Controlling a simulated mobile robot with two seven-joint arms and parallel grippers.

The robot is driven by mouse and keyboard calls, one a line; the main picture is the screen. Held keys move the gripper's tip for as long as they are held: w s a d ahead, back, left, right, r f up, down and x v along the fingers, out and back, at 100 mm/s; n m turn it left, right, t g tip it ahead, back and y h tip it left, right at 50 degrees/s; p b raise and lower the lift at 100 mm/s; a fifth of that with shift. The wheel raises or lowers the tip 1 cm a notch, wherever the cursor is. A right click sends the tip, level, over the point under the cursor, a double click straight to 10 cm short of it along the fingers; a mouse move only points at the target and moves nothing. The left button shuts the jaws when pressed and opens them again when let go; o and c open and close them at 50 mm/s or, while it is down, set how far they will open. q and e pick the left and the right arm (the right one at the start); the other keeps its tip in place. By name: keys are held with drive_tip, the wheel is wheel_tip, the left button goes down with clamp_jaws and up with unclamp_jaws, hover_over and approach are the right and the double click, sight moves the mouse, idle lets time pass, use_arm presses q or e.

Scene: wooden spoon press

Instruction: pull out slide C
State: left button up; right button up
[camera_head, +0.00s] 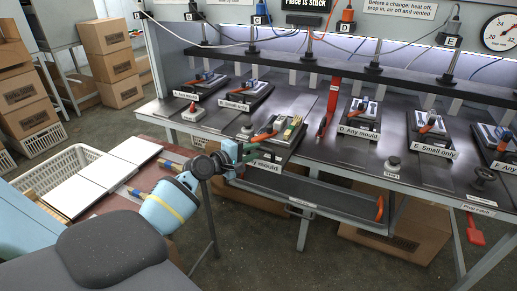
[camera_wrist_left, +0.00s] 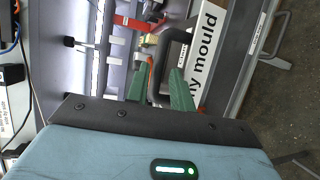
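Slide C (camera_head: 277,142) is the dark slide between the ones marked B and D; its front label (camera_head: 267,166) ends in "mould", and the letter is hidden by my gripper. The label sits nearer the table's front edge than its neighbours' labels. My left gripper (camera_head: 240,153) is at the slide's front left. In the left wrist view, its two green fingers (camera_wrist_left: 158,88) are apart, with a dark looped handle (camera_wrist_left: 178,37) beside the "mould" label at their tips. I cannot tell whether they touch it. My right gripper is not in view.
Slide D (camera_head: 358,131) and slide E (camera_head: 436,150) stand to the right, slide B (camera_head: 236,104) to the left. A dark tray (camera_head: 318,194) hangs under the table's front edge. A start button (camera_head: 392,166) stands on the table. A white crate (camera_head: 84,160) is at left.

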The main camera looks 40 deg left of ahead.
use_arm(q)
drive_tip(key=v, duration=0.2)
drive_tip(key=shift+s+r, duration=0.1)
drive_tip(key=shift+s, duration=0.25)
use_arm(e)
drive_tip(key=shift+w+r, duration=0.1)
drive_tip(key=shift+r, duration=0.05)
use_arm(q)
drive_tip(key=shift+a, duration=0.1)
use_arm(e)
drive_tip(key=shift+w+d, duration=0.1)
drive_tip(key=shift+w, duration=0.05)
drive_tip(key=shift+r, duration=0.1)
